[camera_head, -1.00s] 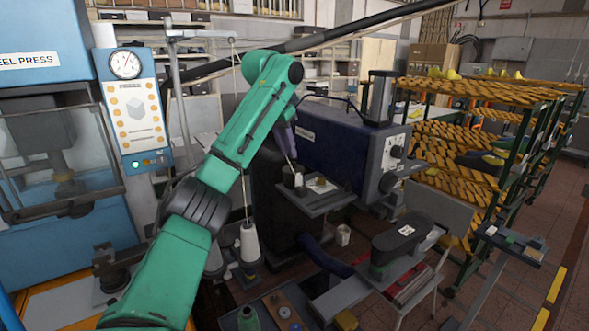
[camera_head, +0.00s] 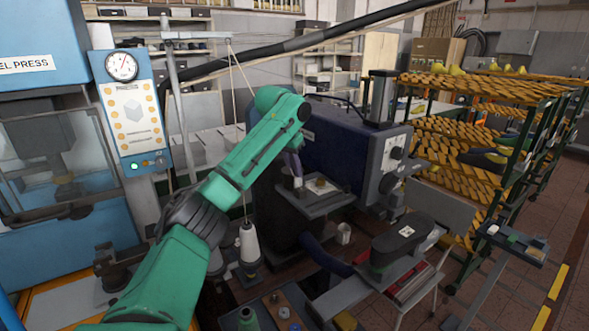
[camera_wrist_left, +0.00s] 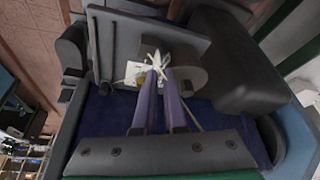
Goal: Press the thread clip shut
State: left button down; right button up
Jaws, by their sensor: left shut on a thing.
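My left gripper (camera_head: 297,178) reaches over the small grey shelf (camera_head: 325,204) on the front of the dark blue machine. In the left wrist view its two purple fingers (camera_wrist_left: 160,78) come close together at a small, pale, shiny piece, which seems to be the thread clip (camera_wrist_left: 154,60). They are shut on it, beside a dark round post (camera_wrist_left: 188,75). The clip's exact shape is too small to tell. A pale thread (camera_wrist_left: 192,115) trails beside the right finger. In the head view the fingertips and clip are hard to make out. My right gripper is not in view.
A white thread cone (camera_head: 248,243) stands below my left arm, with thread running up to an overhead guide. The blue machine (camera_head: 345,150) rises behind the shelf. A dark sole-shaped block (camera_head: 403,235) stands at the lower right. Racks (camera_head: 470,130) stand farther right.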

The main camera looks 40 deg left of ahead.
aim_at(308, 207)
pick_arm(q)
jog(key=shift+d, duration=0.1)
dwell(0.4)
